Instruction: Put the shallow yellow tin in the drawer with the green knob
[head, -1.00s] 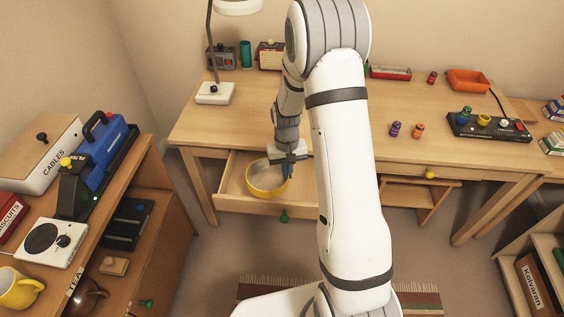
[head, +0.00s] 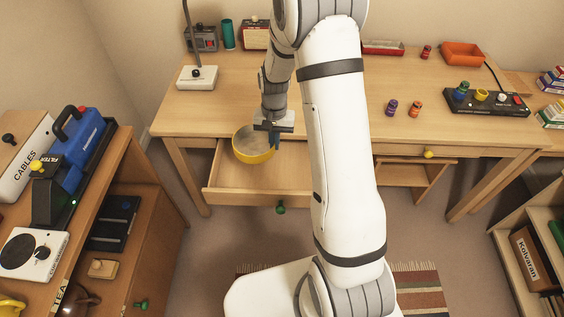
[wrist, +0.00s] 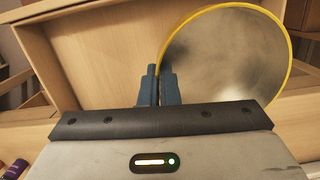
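The yellow tin (head: 267,157) is round and open, with a grey inside. My gripper (head: 274,136) is shut on its rim, at the tin's right side in the head view. In the wrist view the two blue fingers (wrist: 162,88) are close together at the rim, and the tin (wrist: 235,62) fills the upper right. The tin hangs over the rear of the open drawer (head: 225,182) and overlaps the desk's front edge in the picture. The drawer's green knob (head: 280,209) shows on its front. The drawer looks empty where visible; my arm hides its right part.
A yellow knob (head: 429,154) marks another drawer. A loaded shelf unit (head: 140,205) stands at left.

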